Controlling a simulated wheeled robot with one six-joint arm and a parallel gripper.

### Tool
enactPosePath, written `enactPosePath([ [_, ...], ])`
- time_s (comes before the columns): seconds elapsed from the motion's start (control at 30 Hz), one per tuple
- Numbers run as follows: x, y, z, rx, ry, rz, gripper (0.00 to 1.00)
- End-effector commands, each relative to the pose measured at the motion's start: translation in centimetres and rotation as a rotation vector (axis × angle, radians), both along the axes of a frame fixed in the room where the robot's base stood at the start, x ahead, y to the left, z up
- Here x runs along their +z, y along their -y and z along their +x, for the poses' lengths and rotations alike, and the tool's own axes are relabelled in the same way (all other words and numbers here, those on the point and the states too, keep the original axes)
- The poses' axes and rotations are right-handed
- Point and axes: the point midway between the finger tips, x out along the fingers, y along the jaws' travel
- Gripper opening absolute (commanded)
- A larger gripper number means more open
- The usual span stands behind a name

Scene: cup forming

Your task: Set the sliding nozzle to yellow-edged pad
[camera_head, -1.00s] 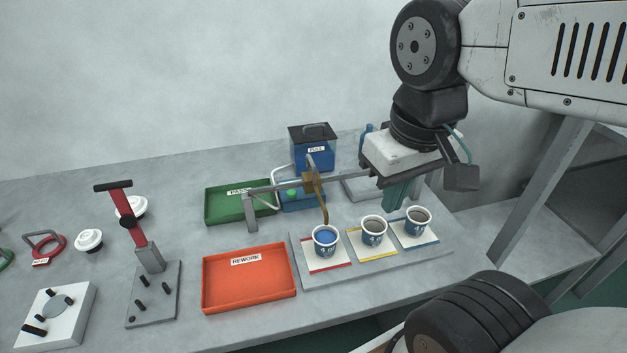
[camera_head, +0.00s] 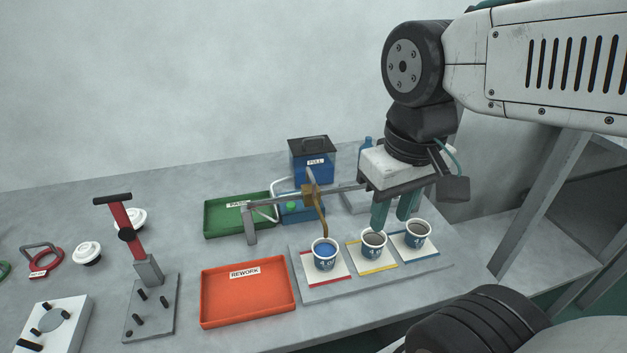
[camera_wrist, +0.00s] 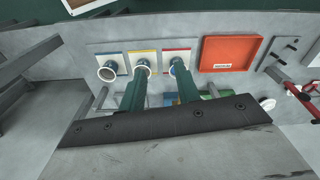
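The brass sliding nozzle (camera_head: 313,194) sits on a horizontal rail (camera_head: 280,198); its spout hangs over the cup (camera_head: 325,257) on the red-edged pad (camera_head: 310,275). The yellow-edged pad (camera_head: 385,264) is the middle of three and holds a cup (camera_head: 373,245) with a dark inside. My gripper (camera_head: 391,221) points down to the right of the nozzle, above or behind the yellow-edged and blue-edged pads. Its two green fingers are apart, with nothing seen between them. In the wrist view the fingers (camera_wrist: 160,88) stand apart too, and I cannot make out the nozzle there.
The blue-edged pad (camera_head: 425,241) holds another cup (camera_head: 418,233). An orange REWORK tray (camera_head: 248,307) and a green PASS tray (camera_head: 222,219) lie left of the pads. A blue FULL container (camera_head: 312,166) stands behind the rail. A red-handled press (camera_head: 140,235) stands further left.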

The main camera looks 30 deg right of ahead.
Motion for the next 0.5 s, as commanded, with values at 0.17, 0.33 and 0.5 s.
enactPosePath([
  [0.17,-0.3,0.4,3.4,-0.038,-0.085,0.022,0.33],
  [0.33,-0.4,0.7,8.6,-0.079,-0.132,0.063,0.33],
  [0.5,-1.0,1.3,14.6,-0.122,-0.152,0.111,0.33],
])
